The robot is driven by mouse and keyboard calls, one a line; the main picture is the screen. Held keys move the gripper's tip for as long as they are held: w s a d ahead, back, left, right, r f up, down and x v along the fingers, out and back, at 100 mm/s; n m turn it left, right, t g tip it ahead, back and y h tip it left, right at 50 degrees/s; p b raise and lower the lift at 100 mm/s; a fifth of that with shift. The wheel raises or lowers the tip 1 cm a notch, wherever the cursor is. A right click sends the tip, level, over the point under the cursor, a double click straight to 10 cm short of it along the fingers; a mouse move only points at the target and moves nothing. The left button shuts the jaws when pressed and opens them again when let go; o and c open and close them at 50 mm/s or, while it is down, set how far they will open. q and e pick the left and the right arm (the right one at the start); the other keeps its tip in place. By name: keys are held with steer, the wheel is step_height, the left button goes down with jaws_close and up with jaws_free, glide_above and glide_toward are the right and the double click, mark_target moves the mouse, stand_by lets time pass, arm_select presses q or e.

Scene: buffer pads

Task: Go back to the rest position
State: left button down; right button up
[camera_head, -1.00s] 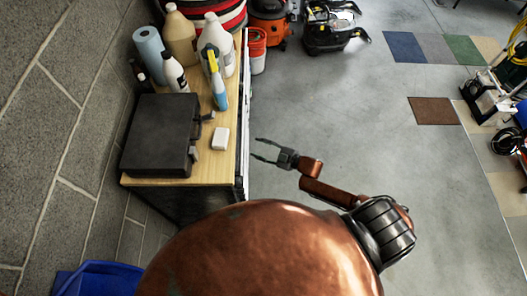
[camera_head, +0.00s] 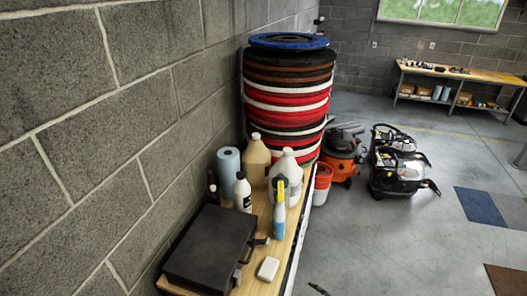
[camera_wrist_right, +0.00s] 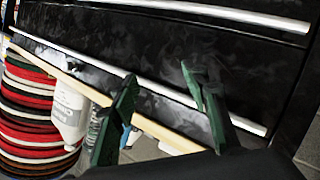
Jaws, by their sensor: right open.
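My right gripper (camera_wrist_right: 157,75) shows in the right wrist view with its two dark green fingers apart and nothing between them. Behind it is the dark front of a cabinet (camera_wrist_right: 100,55) with light metal strips. In the head view only a small dark tip (camera_head: 318,289), apparently of this gripper, shows at the bottom edge, beside the wooden-topped bench (camera_head: 250,287). The rest of the arm is out of that view. My left gripper is not in view.
On the bench are a black case (camera_head: 208,250), a white block (camera_head: 268,269), a spray bottle (camera_head: 279,215), jugs and a blue roll (camera_head: 229,170). Stacked pads (camera_head: 288,90), an orange vacuum (camera_head: 340,155) and machines (camera_head: 397,165) stand beyond.

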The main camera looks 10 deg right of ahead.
steer(key=s+d+f+m+g+h+b, duration=0.1)
steer(key=s+d+f+m+h, duration=0.15)
steer(key=s+f, duration=0.45)
steer(key=s+d+f+m+g+h+b, duration=0.2)
steer(key=s+d+f, duration=0.2)
steer(key=f, duration=0.8)
steer(key=s+d+f+m+g+h+b, duration=0.15)
steer(key=s+d+f, duration=0.3)
steer(key=f, duration=0.45)
steer(key=s+a+f+m+g, duration=0.1)
steer(key=s+f+g, duration=0.1)
steer(key=s+f, duration=0.4)
steer(key=s+a+f+m+g+h+b, duration=0.1)
steer(key=s+f, duration=0.5)
steer(key=s, duration=1.1)
steer(key=s+a+f+m+g+b, duration=0.1)
steer(key=s+a+f+m+g, duration=0.2)
steer(key=s+f, duration=0.3)
steer(key=s+g, duration=0.1)
steer(key=s, duration=0.4)
steer(key=shift+s+a, duration=0.2)
steer(key=shift+s, duration=0.15)
steer(key=shift+f, duration=0.1)
